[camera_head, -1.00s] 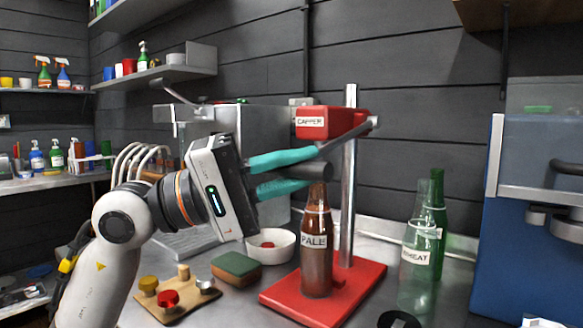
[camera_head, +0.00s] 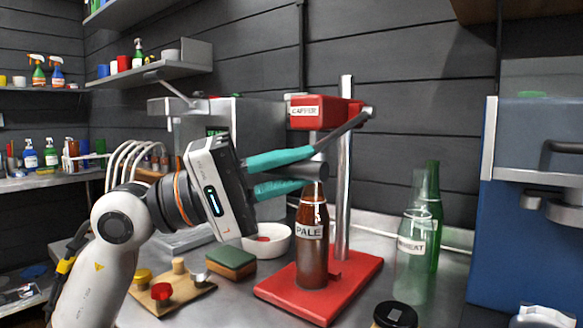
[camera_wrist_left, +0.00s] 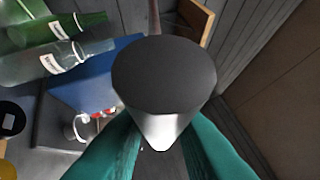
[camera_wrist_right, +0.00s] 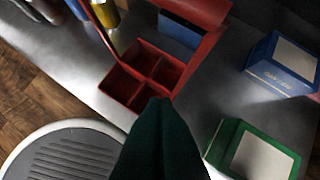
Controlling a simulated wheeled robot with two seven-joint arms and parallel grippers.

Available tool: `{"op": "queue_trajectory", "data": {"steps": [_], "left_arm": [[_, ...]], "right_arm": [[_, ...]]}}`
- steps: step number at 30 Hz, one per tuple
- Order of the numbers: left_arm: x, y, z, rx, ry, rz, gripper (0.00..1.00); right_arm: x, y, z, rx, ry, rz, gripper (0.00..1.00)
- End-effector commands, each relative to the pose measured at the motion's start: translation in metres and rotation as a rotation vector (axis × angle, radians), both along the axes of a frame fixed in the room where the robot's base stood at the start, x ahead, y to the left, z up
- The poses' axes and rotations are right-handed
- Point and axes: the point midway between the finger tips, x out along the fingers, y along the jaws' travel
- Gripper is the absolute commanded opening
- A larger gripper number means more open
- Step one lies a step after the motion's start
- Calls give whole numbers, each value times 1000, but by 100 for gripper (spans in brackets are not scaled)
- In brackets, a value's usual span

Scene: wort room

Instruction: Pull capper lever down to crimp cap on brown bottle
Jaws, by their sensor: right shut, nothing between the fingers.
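The brown bottle (camera_head: 312,262) labelled PALE stands upright on the red base (camera_head: 345,288) of the capper. Its mouth is hidden behind the lever grip and my gripper, so the cap cannot be seen. The red capper head (camera_head: 325,112) sits on a metal post above. Its lever (camera_head: 345,130) slopes down to the left, ending in a thick dark grip. My left gripper (camera_head: 300,170) is shut on this grip, one teal finger above and one below. In the left wrist view, the grip (camera_wrist_left: 165,75) fills the space between the fingers. My right gripper (camera_wrist_right: 160,102) is shut and empty.
Green bottle (camera_head: 433,215) and clear bottle (camera_head: 411,255) stand right of the capper. A sponge (camera_head: 231,262), white bowl (camera_head: 275,243) and wooden board (camera_head: 190,293) lie to its left. My right gripper is near a red divided caddy (camera_wrist_right: 150,65).

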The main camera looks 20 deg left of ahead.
Motion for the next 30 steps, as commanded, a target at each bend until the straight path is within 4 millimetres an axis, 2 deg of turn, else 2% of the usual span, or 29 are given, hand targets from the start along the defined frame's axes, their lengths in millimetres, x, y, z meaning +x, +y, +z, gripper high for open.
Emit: {"op": "queue_trajectory", "data": {"steps": [1, 3, 4, 14, 24, 30], "left_arm": [[1, -3, -7, 15, 11, -3, 28], [1, -3, -7, 14, 11, -3, 39], [1, -2, -6, 13, 10, -2, 41], [-1, 3, -5, 8, 6, 0, 41], [-18, 50, -21, 8, 8, 2, 41], [-24, 65, -24, 10, 8, -1, 41]], "right_arm": [[0, 0, -1, 0, 0, 0, 0], [0, 0, -1, 0, 0, 0, 0], [0, 0, -1, 0, 0, 0, 0], [1, 0, -1, 1, -5, 0, 0], [35, 13, 11, 44, -198, 17, 0], [47, 16, 19, 59, -273, 22, 0]]}}
